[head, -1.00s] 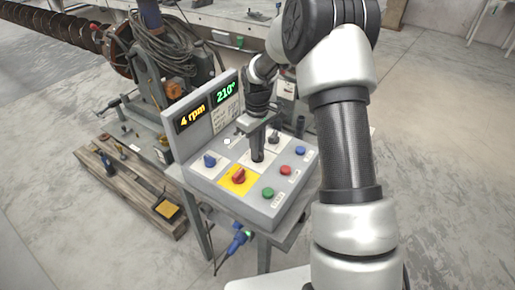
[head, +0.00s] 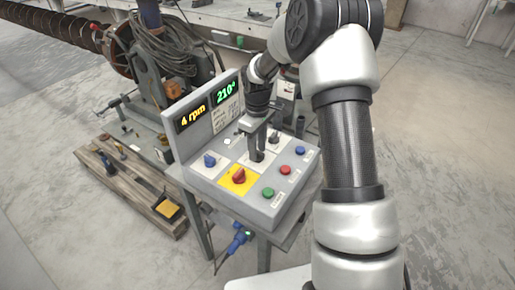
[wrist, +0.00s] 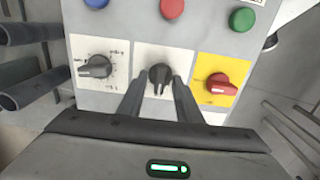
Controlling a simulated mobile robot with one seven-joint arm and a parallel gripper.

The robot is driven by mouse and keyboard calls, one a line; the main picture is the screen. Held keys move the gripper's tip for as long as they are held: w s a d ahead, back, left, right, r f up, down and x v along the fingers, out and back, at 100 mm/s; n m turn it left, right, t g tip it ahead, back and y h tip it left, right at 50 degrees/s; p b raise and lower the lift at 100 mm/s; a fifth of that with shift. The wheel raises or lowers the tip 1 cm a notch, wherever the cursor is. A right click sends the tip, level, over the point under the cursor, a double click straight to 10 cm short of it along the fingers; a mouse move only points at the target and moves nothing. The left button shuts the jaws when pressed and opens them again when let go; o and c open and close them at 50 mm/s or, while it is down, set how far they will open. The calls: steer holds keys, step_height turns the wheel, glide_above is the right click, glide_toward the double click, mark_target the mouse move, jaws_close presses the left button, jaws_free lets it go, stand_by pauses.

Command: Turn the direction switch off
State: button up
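The control box (head: 225,180) has a row of three rotary switches on its sloped top. The middle switch (wrist: 160,78) is a black knob on a white plate; its handle points toward the bottom of the wrist view. I cannot read its label to confirm it is the direction switch. My gripper (wrist: 160,88) is open, with one finger on each side of this knob and small gaps visible. In the head view my gripper (head: 257,150) largely hides the knob. The display (head: 194,117) reads 4 rpm and the other display (head: 227,91) about 210°.
A red switch (wrist: 220,84) on a yellow plate and a black dial (wrist: 95,67) with a scale flank the middle knob. Blue (head: 300,150), red (head: 285,170) and green (head: 268,193) buttons line one side. A blue knob (head: 210,160) sits near the displays.

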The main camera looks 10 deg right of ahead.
step_height(320, 180, up, 17)
steer(key=shift+r+p, duration=0.2)
steer(key=shift+p, duration=0.2)
stand_by(0.5)
steer(key=s+r+m+t+p, duration=0.3)
steer(key=s+r+m, duration=0.1)
steer(key=s+r, duration=1.1)
steer(key=s+m+t+p, duration=0.2)
steer(key=s+m, duration=0.3)
steer(key=s, duration=0.9)
steer(key=shift+s+d+f+t, duration=0.15)
steer(key=shift+d+f+t, duration=0.05)
steer(key=shift+f+t, duration=0.15)
